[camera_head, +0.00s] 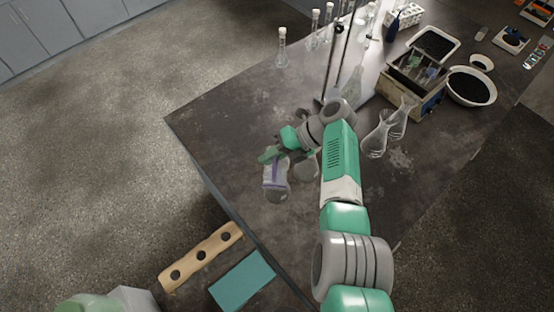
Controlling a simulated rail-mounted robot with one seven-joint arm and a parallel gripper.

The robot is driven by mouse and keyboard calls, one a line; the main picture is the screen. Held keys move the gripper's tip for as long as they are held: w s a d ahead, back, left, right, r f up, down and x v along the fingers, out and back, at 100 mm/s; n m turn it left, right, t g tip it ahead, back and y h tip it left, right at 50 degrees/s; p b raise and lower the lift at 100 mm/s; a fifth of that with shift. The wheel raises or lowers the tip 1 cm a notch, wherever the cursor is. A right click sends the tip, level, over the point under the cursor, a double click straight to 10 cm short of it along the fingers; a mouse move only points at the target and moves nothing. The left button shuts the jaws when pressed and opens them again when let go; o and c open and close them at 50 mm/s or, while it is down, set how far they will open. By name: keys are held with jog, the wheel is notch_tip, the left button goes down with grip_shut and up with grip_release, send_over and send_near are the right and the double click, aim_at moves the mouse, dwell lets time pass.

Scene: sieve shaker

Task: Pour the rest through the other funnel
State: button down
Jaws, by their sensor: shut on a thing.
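My gripper (270,156) is near the left edge of the dark table (225,130), shut on a clear container with a purple band (275,184). The container looks slightly tilted; its contents and whether it touches the table cannot be told. Another clear glass vessel (306,166) is just right of it, partly hidden by my arm. Two clear, waisted glass pieces (374,144) (399,122) stand right of my arm. Whether they include funnels is too small to tell. A conical glass flask (352,88) stands behind my wrist by thin dark rods (332,60).
A wooden box (415,95), a white bowl of dark grains (472,86) and a white tray (435,44) stand back right. Several clear bottles (282,50) line the back edge. A wooden block with holes (201,256) and teal pad (242,280) lie at front. The table's left corner is clear.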

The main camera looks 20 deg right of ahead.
jog(key=shift+w+d+f+m+g+b, duration=0.15)
jog(key=shift+w+f+m+g+b, duration=0.2)
jog(key=shift+b, duration=2.2)
jog(key=shift+w+d+r+y+b, duration=0.2)
jog(key=shift+w+y+b, duration=0.15)
jog(key=shift+b, duration=1.35)
